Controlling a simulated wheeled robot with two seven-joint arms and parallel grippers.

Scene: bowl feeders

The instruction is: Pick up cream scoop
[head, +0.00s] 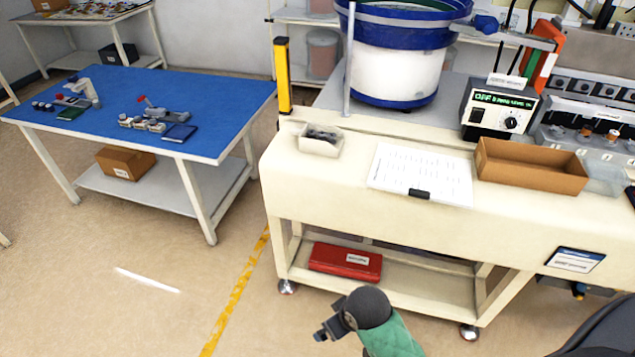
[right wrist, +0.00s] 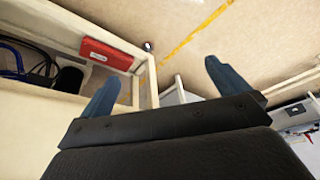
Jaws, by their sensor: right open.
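I cannot make out a cream scoop in either view. A small pale bin (head: 320,142) holding dark parts stands at the left end of the cream bench (head: 300,185) in the head view; its contents are too small to tell apart. My right gripper (right wrist: 162,72) shows in the right wrist view with its two blue fingers wide apart and nothing between them. It is clear of the bench, with floor and the bench's lower shelf beyond it. My left gripper cannot be made out.
The bench carries a white sheet with a black clip (head: 420,193), a brown open box (head: 530,167), a control unit (head: 499,110) and a blue-rimmed bowl feeder (head: 400,60). A red case (head: 345,261) lies on its lower shelf. A blue-topped table (head: 215,95) stands left across open floor.

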